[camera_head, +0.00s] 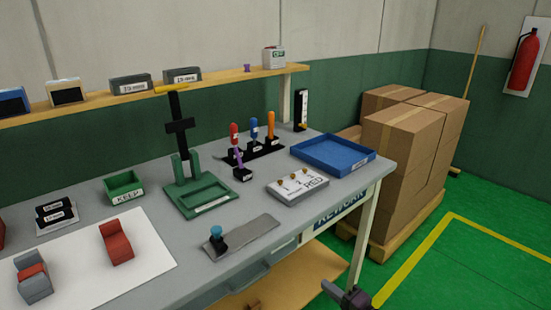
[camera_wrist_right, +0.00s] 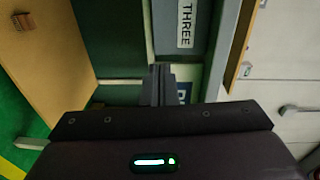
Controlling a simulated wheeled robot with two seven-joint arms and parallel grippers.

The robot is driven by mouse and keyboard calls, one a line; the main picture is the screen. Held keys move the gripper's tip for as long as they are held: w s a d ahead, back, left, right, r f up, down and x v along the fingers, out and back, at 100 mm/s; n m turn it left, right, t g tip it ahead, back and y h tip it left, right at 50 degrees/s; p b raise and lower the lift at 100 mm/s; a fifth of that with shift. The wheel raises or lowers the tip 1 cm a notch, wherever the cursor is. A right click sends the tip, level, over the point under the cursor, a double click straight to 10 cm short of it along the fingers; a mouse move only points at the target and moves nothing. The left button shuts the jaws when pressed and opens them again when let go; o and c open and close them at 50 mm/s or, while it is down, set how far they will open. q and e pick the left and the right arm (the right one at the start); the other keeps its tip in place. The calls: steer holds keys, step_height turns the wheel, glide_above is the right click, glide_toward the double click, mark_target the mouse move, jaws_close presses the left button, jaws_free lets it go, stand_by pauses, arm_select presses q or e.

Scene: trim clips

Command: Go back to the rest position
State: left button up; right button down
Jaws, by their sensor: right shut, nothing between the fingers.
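My right gripper (camera_head: 334,290) shows at the bottom edge of the head view, in front of the workbench (camera_head: 262,198) and below its top, apart from it. In the right wrist view its fingers (camera_wrist_right: 160,75) are together with nothing between them. Behind them are the bench front and a drawer labelled THREE (camera_wrist_right: 182,28). My left gripper is in neither view.
On the bench are a blue tray (camera_head: 333,163), a white block marked RED (camera_head: 297,188), a green fixture (camera_head: 205,200), a grey plate (camera_head: 240,240) and red clips (camera_head: 115,243). Stacked boxes (camera_head: 405,150) stand to the right. Green floor (camera_head: 480,265) is clear.

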steer(key=s+d+f+n+g+h+p, duration=0.1)
steer(key=s+f+g+h, duration=0.1)
steer(key=s+f, duration=0.5)
steer(key=s+d+f+n+g+h, duration=0.1)
steer(key=s+f+n+h, duration=0.15)
steer(key=f, duration=0.85)
steer(key=s+d+f+n+g+h+p, duration=0.1)
steer(key=s+f+g+h, duration=0.1)
steer(key=s+f, duration=0.5)
steer(key=s+d+f+n+g+h, duration=0.1)
steer(key=s+f, duration=0.4)
steer(key=s, duration=0.5)
steer(key=s+d+f+n+g+h+p, duration=0.1)
steer(key=s+f+n+g, duration=0.3)
steer(key=s, duration=0.6)
steer(key=s+d+f+n+g+h+p, duration=0.1)
steer(key=s+f+n+g, duration=0.2)
steer(key=s+f, duration=0.4)
steer(key=s, duration=0.3)
steer(key=shift+s+d+h, duration=0.3)
steer(key=shift+d+h, duration=0.05)
steer(key=shift+d, duration=0.05)
